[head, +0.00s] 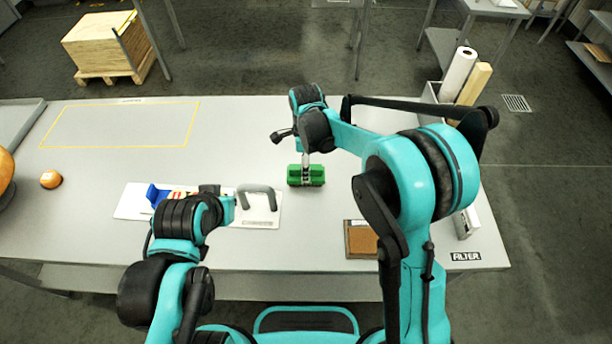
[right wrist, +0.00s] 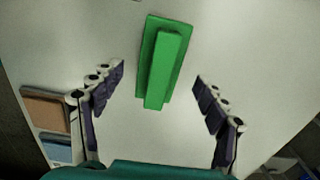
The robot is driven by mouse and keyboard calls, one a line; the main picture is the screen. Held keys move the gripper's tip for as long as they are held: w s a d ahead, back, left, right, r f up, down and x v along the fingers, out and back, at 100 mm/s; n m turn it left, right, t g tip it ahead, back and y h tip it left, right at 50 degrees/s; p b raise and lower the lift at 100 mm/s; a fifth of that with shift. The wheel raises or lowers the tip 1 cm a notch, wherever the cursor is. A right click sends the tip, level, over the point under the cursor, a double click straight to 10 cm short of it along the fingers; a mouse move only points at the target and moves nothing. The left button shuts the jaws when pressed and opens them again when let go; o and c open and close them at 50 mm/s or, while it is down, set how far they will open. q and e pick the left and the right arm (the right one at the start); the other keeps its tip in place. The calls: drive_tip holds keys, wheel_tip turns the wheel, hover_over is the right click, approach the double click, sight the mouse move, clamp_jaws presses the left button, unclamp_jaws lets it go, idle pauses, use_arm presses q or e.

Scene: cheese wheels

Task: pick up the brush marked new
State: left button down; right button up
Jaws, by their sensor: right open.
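A green brush (head: 306,181) lies on the grey table in the head view, near the middle. In the right wrist view the brush (right wrist: 160,65) is a green block with a raised bar along it, slightly tilted. No marking on it is legible. My right gripper (head: 305,163) is above the brush. In the right wrist view the right gripper (right wrist: 158,73) is open, with one finger on each side of the brush and gaps between. My left arm's end is over the white board; its fingers are largely hidden by the arm.
A brown-topped tray (head: 361,238) lies right of centre. An orange ball (head: 51,179) sits at left. Rolls (head: 458,74) stand at the back right. The yellow-outlined area (head: 120,125) is clear.

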wheel_tip(320, 180, down, 3)
drive_tip(key=shift+r, duration=0.2)
drive_tip(key=shift+c, duration=1.2)
drive_tip(key=c, duration=1.3)
drive_tip(key=shift+r, duration=0.65)
wheel_tip(320, 180, up, 3)
drive_tip(key=shift+r+p, duration=0.1)
drive_tip(key=shift+p, duration=0.45)
drive_tip(key=s+d+r, duration=0.2)
drive_tip(key=s, duration=0.1)
drive_tip(key=s+d+r+p, duration=0.1)
drive_tip(key=s+d+r, duration=0.1)
drive_tip(key=s, duration=0.1)
drive_tip(key=s+d+r+p, duration=0.1)
drive_tip(key=s+d+r, duration=0.1)
drive_tip(key=s+d, duration=0.1)
drive_tip(key=shift+s+r, duration=0.2)
drive_tip(key=shift+r, duration=0.1)
